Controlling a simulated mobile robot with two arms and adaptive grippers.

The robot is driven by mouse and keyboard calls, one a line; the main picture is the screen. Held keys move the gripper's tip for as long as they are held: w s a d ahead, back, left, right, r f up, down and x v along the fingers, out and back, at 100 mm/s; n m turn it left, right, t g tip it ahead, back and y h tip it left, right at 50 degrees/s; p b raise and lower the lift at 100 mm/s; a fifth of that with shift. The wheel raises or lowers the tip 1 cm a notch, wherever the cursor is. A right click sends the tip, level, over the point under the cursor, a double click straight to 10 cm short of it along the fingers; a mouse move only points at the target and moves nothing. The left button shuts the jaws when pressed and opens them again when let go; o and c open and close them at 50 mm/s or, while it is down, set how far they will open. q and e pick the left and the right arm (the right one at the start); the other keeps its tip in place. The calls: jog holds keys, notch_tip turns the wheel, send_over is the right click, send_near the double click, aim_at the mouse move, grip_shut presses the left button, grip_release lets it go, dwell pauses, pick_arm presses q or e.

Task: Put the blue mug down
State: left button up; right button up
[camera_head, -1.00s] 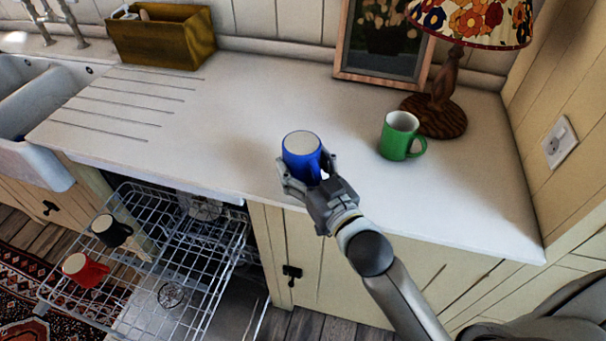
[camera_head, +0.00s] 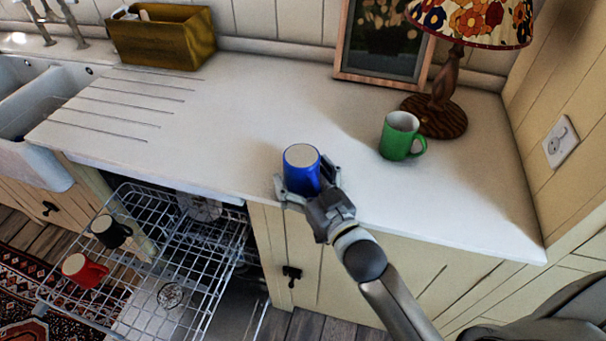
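The blue mug (camera_head: 301,173) stands upright near the front edge of the white countertop (camera_head: 250,130), its pale inside facing up. It appears to rest on the counter. My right gripper (camera_head: 307,178) is around the mug from the front, with one finger on each side. The fingers look spread, with a small gap beside the mug; its lower front is partly hidden by the gripper. My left gripper is not in view.
A green mug (camera_head: 398,137) stands to the right, by a lamp (camera_head: 447,95) and a framed picture (camera_head: 384,45). A wooden box (camera_head: 163,40) is at back left. Below, the pulled-out dishwasher rack (camera_head: 185,255) holds a black mug (camera_head: 110,232) and a red mug (camera_head: 82,270). The middle counter is clear.

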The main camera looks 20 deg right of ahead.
jog(key=shift+r, duration=0.25)
jog(key=s+d+b, duration=0.2)
jog(key=s, duration=0.9)
jog(key=shift+s, duration=0.4)
jog(key=shift+d+f, duration=0.1)
